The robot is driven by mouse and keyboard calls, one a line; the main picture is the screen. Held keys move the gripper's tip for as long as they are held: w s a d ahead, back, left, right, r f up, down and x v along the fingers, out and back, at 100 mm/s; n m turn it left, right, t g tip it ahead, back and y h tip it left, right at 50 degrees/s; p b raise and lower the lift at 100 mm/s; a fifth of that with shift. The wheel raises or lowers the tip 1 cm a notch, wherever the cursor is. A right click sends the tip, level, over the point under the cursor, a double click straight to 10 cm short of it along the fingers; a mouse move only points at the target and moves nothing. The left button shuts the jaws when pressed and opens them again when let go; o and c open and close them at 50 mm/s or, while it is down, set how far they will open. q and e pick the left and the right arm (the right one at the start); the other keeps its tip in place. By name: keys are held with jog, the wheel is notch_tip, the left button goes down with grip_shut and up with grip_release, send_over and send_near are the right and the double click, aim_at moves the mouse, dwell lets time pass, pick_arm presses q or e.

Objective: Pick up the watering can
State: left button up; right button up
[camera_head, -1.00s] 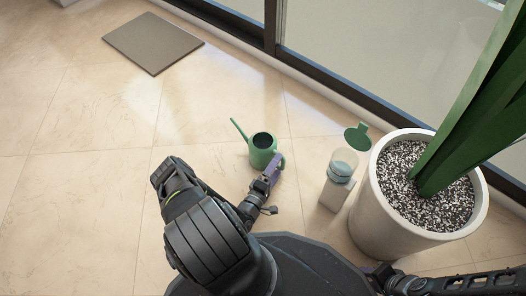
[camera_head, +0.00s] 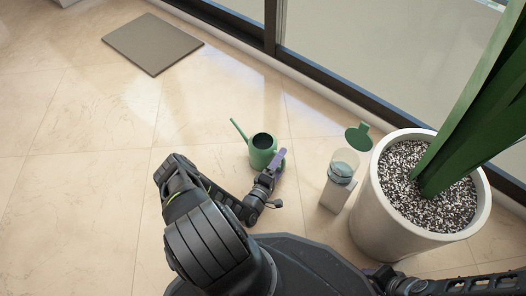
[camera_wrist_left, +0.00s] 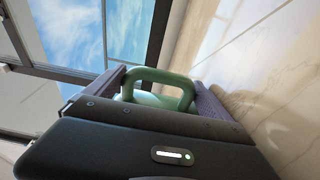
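The green watering can (camera_head: 262,151) stands upright on the tiled floor, its spout pointing up and left in the head view. My left gripper (camera_head: 278,158) is at the can's right side, by its handle. In the left wrist view the green handle (camera_wrist_left: 160,77) shows between the two purple fingers of that gripper (camera_wrist_left: 163,88). The fingers stand apart, one on each side of the handle; I see no clear grip on it. My right arm shows at the lower right of the head view, but its fingers cannot be made out.
A grey stand (camera_head: 336,193) with a glass vessel and green top is just right of the can. A large white planter (camera_head: 384,218) with a plant stands farther right. A window frame (camera_head: 310,82) runs behind. A flat mat (camera_head: 152,42) lies far left; the left floor is clear.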

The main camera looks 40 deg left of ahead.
pick_arm(q)
jog(key=c, duration=1.5)
jog(key=shift+r, duration=0.1)
notch_tip(320, 180, up, 10)
jog(key=p, duration=0.5)
jog(key=shift+p, duration=0.3)
jog(key=shift+w, duration=0.1)
